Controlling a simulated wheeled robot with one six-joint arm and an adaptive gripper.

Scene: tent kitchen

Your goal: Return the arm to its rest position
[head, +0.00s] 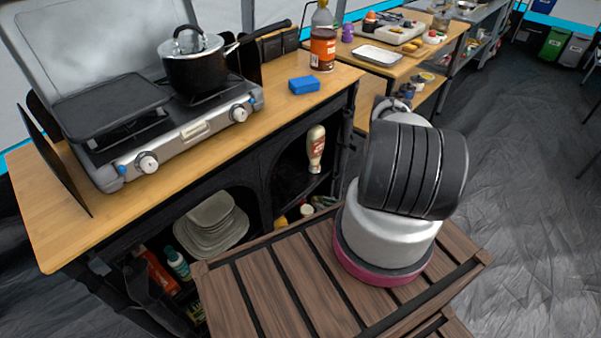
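My arm (416,170) stands on the slatted brown wooden top (275,290) at the lower right. It is folded up, with a large black ribbed joint facing the camera above a pale grey base with a pink ring. Pale and dark parts of its far end show just above the joint, in front of the floor and the far table. The joint hides most of this end, so my gripper's fingers cannot be made out. Whether it is open, shut or holding something does not show.
A wooden counter (60,225) at left bears a camping stove (190,130), a black lidded pot (195,70), a blue box (304,85) and a brown bottle (322,45). Plates (210,225) sit on shelves below. A table with a tray (377,56) stands behind. Floor at right is clear.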

